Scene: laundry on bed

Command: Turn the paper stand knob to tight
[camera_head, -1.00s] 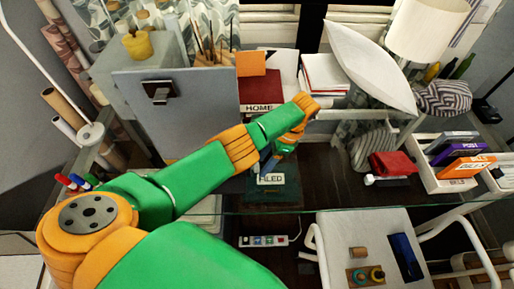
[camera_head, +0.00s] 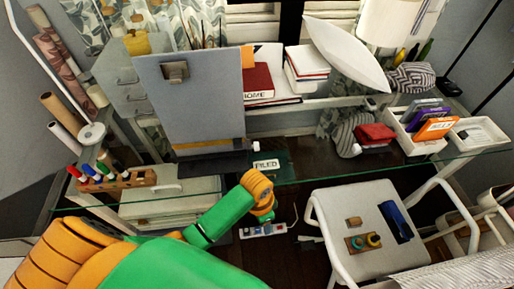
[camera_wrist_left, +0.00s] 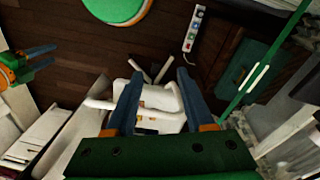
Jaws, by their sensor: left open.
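The paper stand (camera_head: 193,105) is a tall grey board with a dark clip at its top, upright on the desk in the head view. I cannot make out the knob for certain. My left arm reaches in low, its orange wrist (camera_head: 258,186) below and right of the stand, apart from it. The fingers are mostly hidden there. In the left wrist view my left gripper (camera_wrist_left: 159,74) is open and empty. My right gripper (camera_wrist_left: 42,60) shows at the left edge there, its two fingers apart.
A glass desk edge runs in front of the stand. A marker rack (camera_head: 118,181) stands left, a small labelled sign (camera_head: 266,166) right of the foot. A white chair (camera_head: 368,225) and a power strip (camera_head: 263,230) are below. Books and bins fill the right.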

